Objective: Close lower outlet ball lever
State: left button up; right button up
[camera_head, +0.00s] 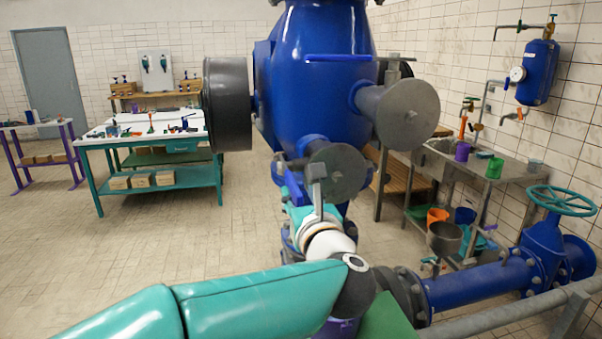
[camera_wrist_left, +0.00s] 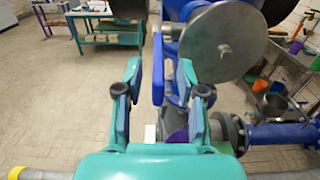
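A ball valve lever with a grey stem (camera_head: 316,180) stands in front of the lower outlet flange (camera_head: 338,172) of the blue vessel in the head view. In the left wrist view a narrow blue bar, which looks like this lever's handle (camera_wrist_left: 158,70), points towards the camera between the fingers. My left gripper (camera_head: 301,209) is just below the lever in the head view, partly hidden by its own wrist. The left wrist view shows the gripper (camera_wrist_left: 161,76) open, its teal fingers apart on either side of the bar. Contact cannot be told. My right gripper is not in view.
Another lever (camera_head: 340,58) with a blue handle sits above, by the upper outlet flange (camera_head: 407,113). A blue pipe (camera_head: 475,285) with a teal handwheel (camera_head: 562,200) runs at the lower right. A grey rail (camera_head: 500,318) crosses in front.

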aim_at(294, 182)
pick_arm(q)
jog(key=p+x, duration=0.1)
jog(key=x, duration=0.3)
jog(key=shift+w+a+r+p, duration=0.1)
jog(key=shift+w+p, duration=0.2)
jog(key=shift+p, duration=0.05)
jog(key=shift+w+a, duration=0.2)
jog(key=shift+w, duration=0.45)
grip_shut()
